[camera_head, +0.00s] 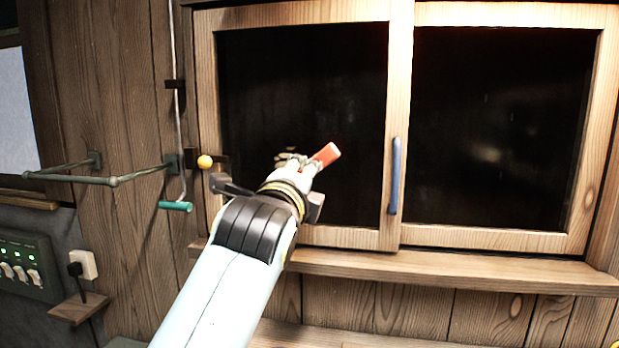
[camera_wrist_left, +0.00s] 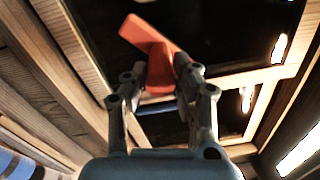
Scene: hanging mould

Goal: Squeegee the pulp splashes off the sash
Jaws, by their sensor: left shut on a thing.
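The sash is a wooden-framed window with two dark panes; its left pane (camera_head: 270,80) is in front of my left arm, and its right pane (camera_head: 500,130) is to the right. Faint pale marks (camera_head: 290,152) show on the left pane near my gripper, and dim smudges on the right pane. My left gripper (camera_head: 306,165) is shut on an orange-red tool (camera_head: 326,154), which I take to be the squeegee. In the left wrist view the tool (camera_wrist_left: 148,38) sticks out between the fingers (camera_wrist_left: 160,85). I cannot tell whether it touches the glass. My right gripper is not in view.
A blue upright handle (camera_head: 395,175) is on the middle stile. A wooden sill (camera_head: 450,270) runs below the sash.

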